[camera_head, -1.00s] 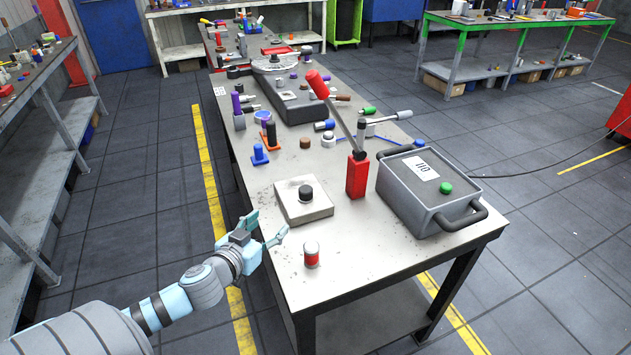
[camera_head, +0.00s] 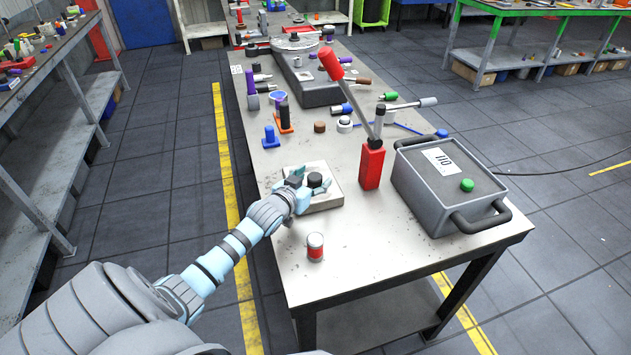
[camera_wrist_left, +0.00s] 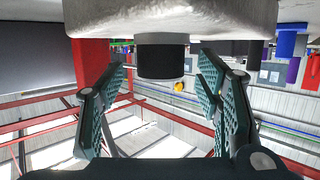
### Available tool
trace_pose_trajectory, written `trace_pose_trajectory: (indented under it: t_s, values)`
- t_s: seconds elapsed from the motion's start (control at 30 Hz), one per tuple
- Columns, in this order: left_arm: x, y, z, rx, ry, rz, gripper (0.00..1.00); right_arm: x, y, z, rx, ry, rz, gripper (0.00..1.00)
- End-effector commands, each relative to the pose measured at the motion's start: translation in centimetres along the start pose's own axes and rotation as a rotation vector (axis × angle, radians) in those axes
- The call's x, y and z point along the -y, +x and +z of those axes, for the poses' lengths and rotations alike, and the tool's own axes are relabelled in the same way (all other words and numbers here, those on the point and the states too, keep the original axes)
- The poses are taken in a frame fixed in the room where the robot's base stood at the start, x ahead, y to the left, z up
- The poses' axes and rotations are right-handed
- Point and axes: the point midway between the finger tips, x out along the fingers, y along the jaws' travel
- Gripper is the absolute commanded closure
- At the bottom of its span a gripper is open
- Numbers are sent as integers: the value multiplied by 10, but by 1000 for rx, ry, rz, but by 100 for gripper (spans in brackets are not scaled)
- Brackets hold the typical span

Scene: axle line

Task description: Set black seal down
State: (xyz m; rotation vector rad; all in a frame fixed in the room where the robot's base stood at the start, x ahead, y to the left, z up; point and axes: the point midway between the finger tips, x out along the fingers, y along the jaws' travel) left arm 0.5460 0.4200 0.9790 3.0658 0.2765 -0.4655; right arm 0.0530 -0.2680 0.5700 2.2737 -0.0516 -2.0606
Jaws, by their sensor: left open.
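The black seal (camera_head: 315,180) is a short dark cylinder standing upright on a pale square block (camera_head: 325,203) near the table's left edge. In the left wrist view, which looks upside down, the seal (camera_wrist_left: 161,57) sticks out from the block (camera_wrist_left: 215,14). My left gripper (camera_head: 308,184) is at the block, at the seal. In the wrist view its two fingers (camera_wrist_left: 163,78) are spread open on either side of the seal, with gaps on both sides. The fingers partly hide the block in the head view. My right gripper is out of view.
A red-and-white can (camera_head: 315,247) stands in front of the block. A red post (camera_head: 371,166) with a long red-handled lever stands to its right, beside a grey case (camera_head: 445,190). A blue piece (camera_head: 270,137) and other parts lie behind. The front table corner is mostly clear.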

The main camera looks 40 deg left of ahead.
Motion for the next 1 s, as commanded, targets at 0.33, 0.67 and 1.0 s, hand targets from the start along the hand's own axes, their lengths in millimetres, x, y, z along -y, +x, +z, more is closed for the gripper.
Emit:
trace_pose_trajectory:
  t_s: [0.33,0.67,1.0]
  values:
    - [0,6,1,1,2,1,57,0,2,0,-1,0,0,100]
    - [-1,6,1,2,2,1,88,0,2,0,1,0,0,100]
    - [-1,-1,-23,-2,4,2,89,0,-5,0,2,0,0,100]
